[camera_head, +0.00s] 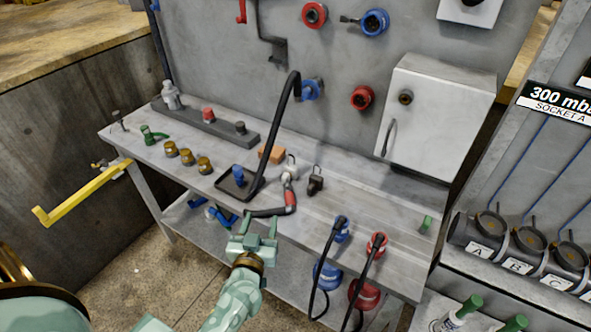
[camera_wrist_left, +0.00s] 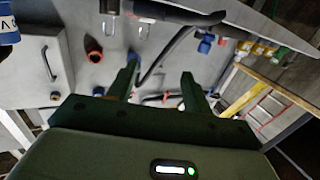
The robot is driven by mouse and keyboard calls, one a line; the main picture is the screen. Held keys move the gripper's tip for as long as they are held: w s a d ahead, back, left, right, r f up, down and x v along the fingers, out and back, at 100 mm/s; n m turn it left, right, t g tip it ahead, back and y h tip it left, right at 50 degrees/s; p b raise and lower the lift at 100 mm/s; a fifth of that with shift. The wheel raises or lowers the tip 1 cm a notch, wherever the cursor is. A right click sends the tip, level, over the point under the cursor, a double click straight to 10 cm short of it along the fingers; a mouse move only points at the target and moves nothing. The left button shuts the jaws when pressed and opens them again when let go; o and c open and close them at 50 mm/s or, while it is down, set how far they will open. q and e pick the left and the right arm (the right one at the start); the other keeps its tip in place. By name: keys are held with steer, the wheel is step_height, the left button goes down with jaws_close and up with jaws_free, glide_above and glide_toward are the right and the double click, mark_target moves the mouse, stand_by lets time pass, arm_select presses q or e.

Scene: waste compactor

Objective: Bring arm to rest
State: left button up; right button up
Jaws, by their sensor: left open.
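My left gripper (camera_head: 254,228) is pale green and reaches in from the bottom of the head view. Its two fingers stand apart with nothing between them, in front of the grey workbench's (camera_head: 337,255) front edge. In the left wrist view the gripper (camera_wrist_left: 157,80) also shows two separate dark green fingers and an empty gap. A black hose with a red and silver fitting (camera_head: 290,190) lies on the bench just beyond the fingers; I cannot tell the exact distance. My right gripper is not in view.
Blue (camera_head: 342,228) and red (camera_head: 377,243) connectors with hanging black hoses sit at the bench front. A yellow bar (camera_head: 80,195) sticks out at the left. A white cabinet (camera_head: 440,115) hangs on the back panel. A rack of cylinders (camera_head: 515,250) stands at the right.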

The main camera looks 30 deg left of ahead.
arm_select(q)
steer(key=s+d+f+m+g+h, duration=0.35)
steer(key=s+f, duration=0.45)
steer(key=f, duration=0.5)
steer(key=s+d+f+m+g+h, duration=0.25)
steer(key=s+d+f+g, duration=0.2)
steer(key=s+f, duration=0.7)
steer(key=s+a+f+g, duration=0.1)
steer(key=s+f+g, duration=0.2)
steer(key=s+f, duration=0.3)
steer(key=s+a+f+m+g, duration=0.1)
steer(key=s+f+g, duration=0.3)
steer(key=s, duration=1.1)
steer(key=shift+s+a+f+m+g, duration=0.3)
steer(key=shift+s+a+f, duration=0.1)
steer(key=shift+a+f, duration=0.45)
steer(key=shift+d, duration=0.1)
